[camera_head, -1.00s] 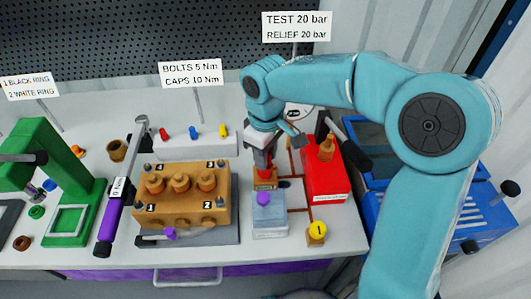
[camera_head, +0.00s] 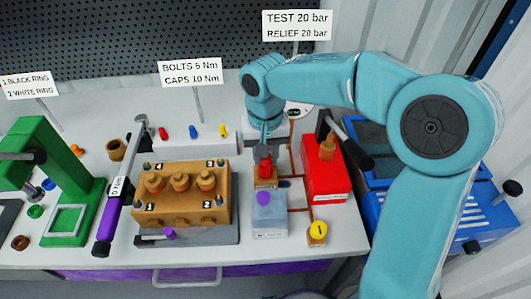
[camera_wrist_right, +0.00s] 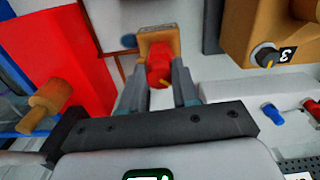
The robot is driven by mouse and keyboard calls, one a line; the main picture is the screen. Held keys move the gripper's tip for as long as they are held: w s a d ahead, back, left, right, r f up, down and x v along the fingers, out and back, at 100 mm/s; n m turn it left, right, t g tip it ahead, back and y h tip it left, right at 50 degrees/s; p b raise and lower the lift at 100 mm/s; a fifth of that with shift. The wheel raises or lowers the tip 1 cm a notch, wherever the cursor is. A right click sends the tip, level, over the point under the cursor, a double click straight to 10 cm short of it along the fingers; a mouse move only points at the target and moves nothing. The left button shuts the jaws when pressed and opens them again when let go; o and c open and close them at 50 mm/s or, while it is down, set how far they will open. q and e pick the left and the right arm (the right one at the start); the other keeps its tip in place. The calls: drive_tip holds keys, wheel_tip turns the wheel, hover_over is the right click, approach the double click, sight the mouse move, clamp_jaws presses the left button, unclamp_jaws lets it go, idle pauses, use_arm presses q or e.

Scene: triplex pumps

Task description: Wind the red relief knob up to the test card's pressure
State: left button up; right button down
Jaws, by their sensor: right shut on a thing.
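The red relief knob (camera_head: 265,170) stands on a small brass block (camera_head: 265,183) behind the grey box with the purple knob. My right gripper (camera_head: 264,160) comes down from above and is shut on it. The test card (camera_head: 296,26) reads TEST 20 bar, RELIEF 20 bar. A round white gauge (camera_head: 300,110) is partly hidden behind my right arm, and its reading cannot be made out. My left gripper is out of view.
A red box (camera_head: 322,178) with a brass fitting and black-handled lever stands close right of the knob. The brass pump block (camera_head: 180,208) is to the left, the grey box (camera_head: 269,218) in front. A yellow-capped part (camera_head: 318,231) sits near the front edge.

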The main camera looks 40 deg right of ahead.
drive_tip(key=shift+m, duration=0.6)
drive_tip(key=c, duration=0.8)
unclamp_jaws()
wheel_tip(320, 180, up, 16)
drive_tip(key=shift+r+p, duration=0.15)
drive_tip(key=shift+p, duration=1.1)
drive_tip(key=shift+s, duration=0.1)
